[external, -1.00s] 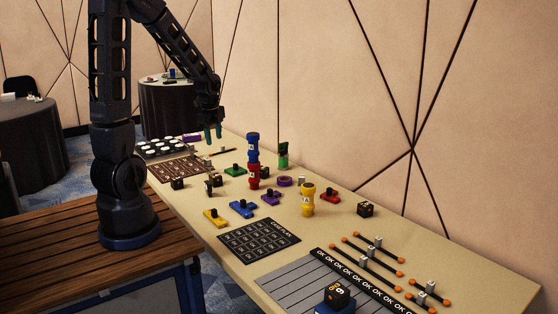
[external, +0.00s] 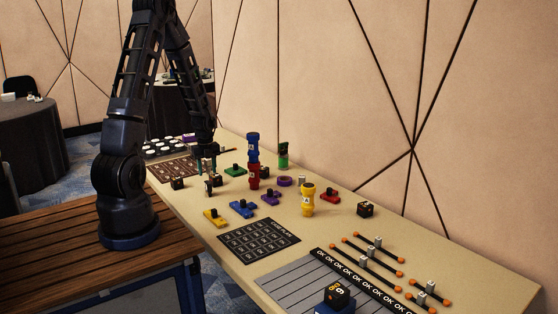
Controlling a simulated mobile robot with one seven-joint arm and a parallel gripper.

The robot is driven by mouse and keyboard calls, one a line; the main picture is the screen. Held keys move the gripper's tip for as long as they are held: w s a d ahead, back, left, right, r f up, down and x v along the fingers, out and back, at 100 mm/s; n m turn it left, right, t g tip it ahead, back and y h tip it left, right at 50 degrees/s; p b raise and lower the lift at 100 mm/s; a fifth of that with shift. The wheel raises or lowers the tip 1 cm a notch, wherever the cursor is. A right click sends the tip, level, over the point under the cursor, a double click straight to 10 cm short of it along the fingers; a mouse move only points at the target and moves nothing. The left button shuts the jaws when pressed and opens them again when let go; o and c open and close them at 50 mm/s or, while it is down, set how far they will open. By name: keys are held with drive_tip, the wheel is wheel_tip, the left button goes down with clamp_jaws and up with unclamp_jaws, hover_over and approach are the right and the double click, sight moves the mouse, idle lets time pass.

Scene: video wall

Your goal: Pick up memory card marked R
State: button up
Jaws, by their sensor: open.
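My gripper (external: 207,167) is open and points down, low over the far-left part of the table. No letter R is legible, so I cannot tell which piece is the memory card marked R. A small dark block (external: 178,184) sits just left of and in front of the gripper. Another small dark piece (external: 209,188) stands just in front of it. Whether anything lies between the fingers is too small to tell.
A brown marked board (external: 172,169) lies left of the gripper. To its right stand a green piece (external: 235,170), a blue-and-red canister stack (external: 253,160) and a yellow canister (external: 307,200). A black grid mat (external: 259,238) lies nearer.

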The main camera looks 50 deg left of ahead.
sight(208, 182)
drive_tip(key=shift+a+f, duration=0.2)
drive_tip(key=shift+f, duration=3.65)
clamp_jaws()
